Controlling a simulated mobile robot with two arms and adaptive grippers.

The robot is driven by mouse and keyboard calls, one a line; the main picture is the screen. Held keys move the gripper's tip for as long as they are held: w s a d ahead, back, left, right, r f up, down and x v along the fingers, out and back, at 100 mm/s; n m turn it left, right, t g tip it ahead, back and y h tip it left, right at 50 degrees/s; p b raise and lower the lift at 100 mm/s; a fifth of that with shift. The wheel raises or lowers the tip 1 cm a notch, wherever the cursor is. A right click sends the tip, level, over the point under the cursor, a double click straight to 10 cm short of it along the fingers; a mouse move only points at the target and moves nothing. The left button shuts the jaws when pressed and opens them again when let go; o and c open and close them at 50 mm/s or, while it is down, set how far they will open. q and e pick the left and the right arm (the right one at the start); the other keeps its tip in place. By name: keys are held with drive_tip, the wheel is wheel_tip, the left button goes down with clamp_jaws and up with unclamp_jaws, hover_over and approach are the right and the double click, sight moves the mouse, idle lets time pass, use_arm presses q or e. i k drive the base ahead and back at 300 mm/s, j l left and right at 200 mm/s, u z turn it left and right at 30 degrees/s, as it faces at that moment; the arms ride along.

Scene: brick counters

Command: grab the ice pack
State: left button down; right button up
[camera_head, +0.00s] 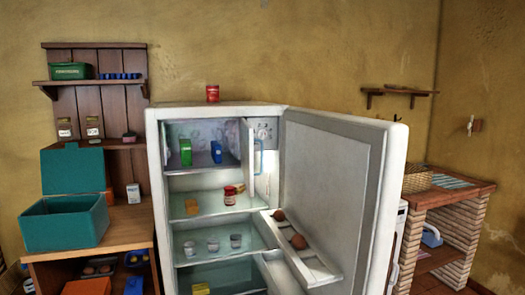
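The fridge (212,112) stands with its door (335,150) swung open to the right. In its frosted top compartment, a small blue upright item (216,152), which looks like the ice pack, stands on the floor to the right of a green carton (185,151). The compartment's small inner door (247,150) is also open. The blue item is too small to identify with certainty. Neither of my grippers is in view.
Shelves below hold a red jar (230,195), a yellow block (191,207) and glass cups (213,245). Round brown items lie in the door rack (315,268). A teal open box (65,225) sits on the wooden counter at left. A red can (212,93) stands atop the fridge.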

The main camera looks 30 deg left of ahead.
sight(215, 148)
drive_tip(key=i+l+u, duration=0.35)
drive_tip(key=l, duration=0.2)
drive_tip(key=i+l+u, duration=0.4)
drive_tip(key=l, duration=0.25)
drive_tip(key=k+u, duration=0.1)
drive_tip(key=u, duration=0.8)
drive_tip(key=j+z, duration=0.1)
drive_tip(key=z, duration=0.3)
drive_tip(key=i+j, duration=0.05)
